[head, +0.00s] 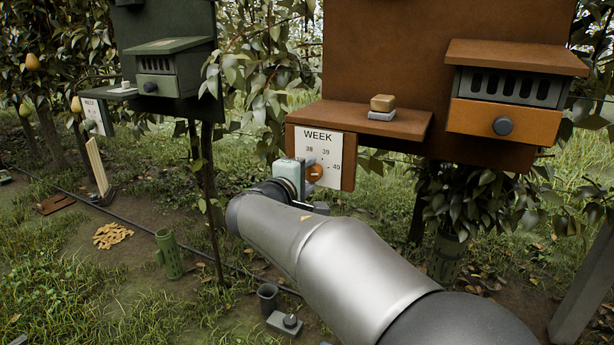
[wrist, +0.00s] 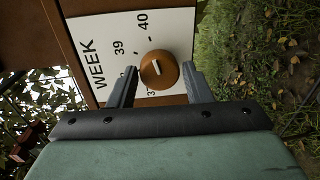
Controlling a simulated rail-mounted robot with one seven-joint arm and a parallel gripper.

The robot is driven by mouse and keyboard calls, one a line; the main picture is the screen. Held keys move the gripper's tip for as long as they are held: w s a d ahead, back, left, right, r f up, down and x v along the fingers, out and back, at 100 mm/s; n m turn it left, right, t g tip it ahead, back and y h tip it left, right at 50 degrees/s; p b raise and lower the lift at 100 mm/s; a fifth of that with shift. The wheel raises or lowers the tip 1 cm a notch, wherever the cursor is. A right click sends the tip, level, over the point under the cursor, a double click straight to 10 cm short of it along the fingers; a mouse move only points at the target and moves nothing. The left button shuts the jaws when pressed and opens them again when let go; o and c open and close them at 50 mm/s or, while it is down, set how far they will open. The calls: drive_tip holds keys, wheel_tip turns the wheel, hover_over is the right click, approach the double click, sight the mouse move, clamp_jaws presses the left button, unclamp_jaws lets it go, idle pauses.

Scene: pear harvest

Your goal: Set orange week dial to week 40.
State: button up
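The orange week dial (wrist: 159,71) is a round knob with a short pale mark, on a white card (head: 324,145) headed WEEK with 38, 39 and 40 around it. I cannot tell for sure which number the mark points at. In the wrist view the card appears turned on its side, and its lowest number is partly hidden by a finger. My gripper (wrist: 160,76) is open, with one finger on each side of the dial and small gaps visible. In the head view my gripper (head: 304,176) covers part of the dial (head: 316,171).
Above the card is an orange-brown shelf (head: 362,117) with a small tan-topped block (head: 382,104). An orange drawer box (head: 505,117) with a grey knob is to the right. A green station (head: 172,70) with its own week card stands at left. Grass and foliage surround them.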

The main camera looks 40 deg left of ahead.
drive_tip(key=shift+o, duration=0.9)
drive_tip(key=shift+s+r, duration=0.1)
drive_tip(key=shift+s, duration=0.2)
drive_tip(key=s+d+r+p, duration=0.1)
drive_tip(key=s+d+p, duration=0.2)
drive_tip(key=s, duration=1.3)
drive_tip(key=shift+s+r+p, duration=0.2)
drive_tip(key=shift+s+p, duration=0.05)
drive_tip(key=shift+p, duration=0.3)
drive_tip(key=shift+d, duration=0.1)
